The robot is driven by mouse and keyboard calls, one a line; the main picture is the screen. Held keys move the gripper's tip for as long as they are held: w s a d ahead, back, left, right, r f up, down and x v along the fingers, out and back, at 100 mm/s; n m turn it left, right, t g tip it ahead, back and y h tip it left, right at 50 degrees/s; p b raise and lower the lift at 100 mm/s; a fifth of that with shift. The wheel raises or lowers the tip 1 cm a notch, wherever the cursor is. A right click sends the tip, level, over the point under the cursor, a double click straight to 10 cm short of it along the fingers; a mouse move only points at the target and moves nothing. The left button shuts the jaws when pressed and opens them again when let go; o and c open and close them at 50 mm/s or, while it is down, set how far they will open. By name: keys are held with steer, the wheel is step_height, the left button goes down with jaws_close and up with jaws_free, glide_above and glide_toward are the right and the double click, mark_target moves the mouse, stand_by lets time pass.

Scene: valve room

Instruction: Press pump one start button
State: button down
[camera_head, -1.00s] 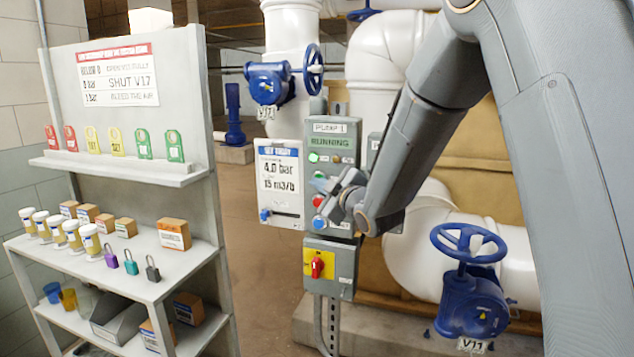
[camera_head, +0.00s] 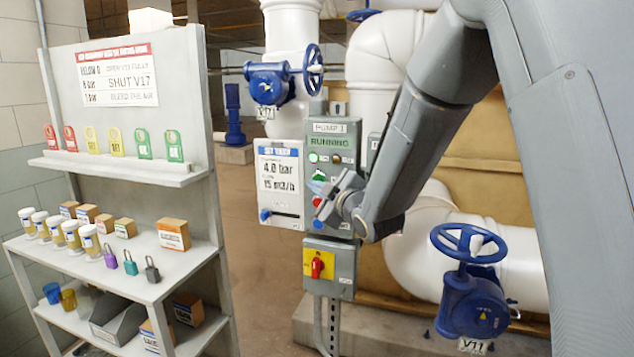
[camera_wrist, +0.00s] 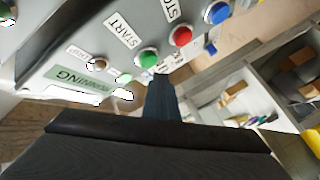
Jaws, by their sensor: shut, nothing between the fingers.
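The grey pump one control box (camera_head: 345,150) carries a "PUMP 1" plate and a green "RUNNING" label. Its green start button (camera_wrist: 148,58) shows clearly beside the START plate in the wrist view. In the head view the green button (camera_head: 318,175) is mostly hidden by my fingers. A red stop button (camera_wrist: 181,36) and a blue button (camera_wrist: 216,12) follow it in line. My gripper (camera_head: 324,186) is shut and empty, at the front of the box. In the wrist view its fingertips (camera_wrist: 160,84) are right beside the green button; I cannot tell whether they touch it.
A white gauge panel (camera_head: 280,185) adjoins the box on the left. A yellow plate with a red switch (camera_head: 317,265) is below. A blue valve wheel (camera_head: 468,243) is at the right. A shelf unit (camera_head: 150,185) with tags, jars and padlocks stands left, with open floor between.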

steer(key=s, duration=0.1)
steer(key=s+a, duration=0.1)
steer(key=s, duration=0.2)
steer(key=shift+s+a, duration=0.1)
steer(key=shift+a, duration=0.2)
stand_by(0.5)
steer(key=s+d+f+m+g+h, duration=0.6)
steer(key=s+d+f+m, duration=0.3)
steer(key=d+f, duration=0.5)
steer(key=s+d+f+m+g, duration=0.1)
steer(key=s+f+m+g, duration=0.1)
steer(key=s, duration=0.5)
steer(key=s+d+f+m+g+h, duration=0.1)
steer(key=s+d+f+m+g, duration=0.1)
steer(key=s, duration=0.5)
steer(key=s+d+f+m+g+b, duration=0.1)
steer(key=s+d+f+m+g, duration=0.1)
steer(key=s+g, duration=0.2)
steer(key=s, duration=0.3)
steer(key=shift+s+d+h, duration=0.15)
steer(key=shift+s+h, duration=0.05)
steer(key=shift+h, duration=0.1)
